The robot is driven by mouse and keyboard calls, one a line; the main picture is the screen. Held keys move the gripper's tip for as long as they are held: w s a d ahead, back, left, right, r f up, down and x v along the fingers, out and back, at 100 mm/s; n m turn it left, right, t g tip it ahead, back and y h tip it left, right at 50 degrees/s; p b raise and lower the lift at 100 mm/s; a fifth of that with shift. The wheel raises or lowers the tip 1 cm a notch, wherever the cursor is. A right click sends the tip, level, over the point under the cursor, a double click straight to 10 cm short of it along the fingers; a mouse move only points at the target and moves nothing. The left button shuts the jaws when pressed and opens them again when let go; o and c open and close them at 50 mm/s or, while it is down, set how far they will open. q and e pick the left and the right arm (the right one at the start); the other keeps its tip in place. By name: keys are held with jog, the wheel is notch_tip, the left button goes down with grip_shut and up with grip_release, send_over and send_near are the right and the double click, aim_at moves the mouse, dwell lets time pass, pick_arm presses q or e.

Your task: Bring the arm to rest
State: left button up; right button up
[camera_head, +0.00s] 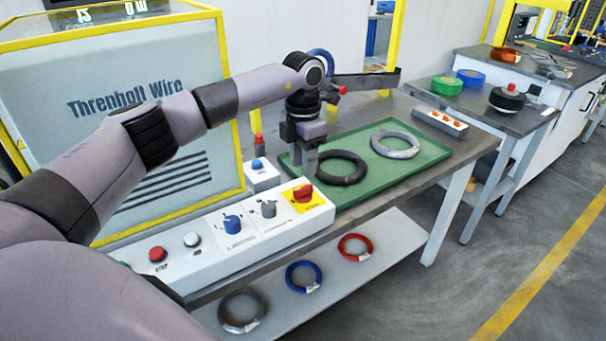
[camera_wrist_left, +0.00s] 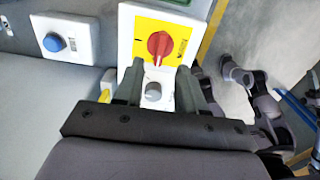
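My left arm reaches in from the left in the head view. Its gripper (camera_head: 304,160) points down over the left end of the green tray (camera_head: 420,172), beside a black coil (camera_head: 342,167). In the left wrist view the gripper's two fingers (camera_wrist_left: 168,88) stand apart with nothing held between them. Beyond the fingertips are a red rotary switch (camera_wrist_left: 160,46) on a yellow plate and a grey knob (camera_wrist_left: 153,92). A grey coil (camera_head: 396,144) lies in the tray, apart from the gripper. My right gripper shows in neither view.
The control panel (camera_head: 180,270) runs along the bench front, with a blue knob (camera_head: 232,224) and red button (camera_head: 158,254). A machine guard (camera_head: 120,110) stands left. Several coils lie on the lower shelf (camera_head: 385,275). A side table (camera_head: 515,122) holds tape rolls. Floor at right is clear.

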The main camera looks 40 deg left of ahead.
pick_arm(q)
jog(key=shift+r, duration=0.3)
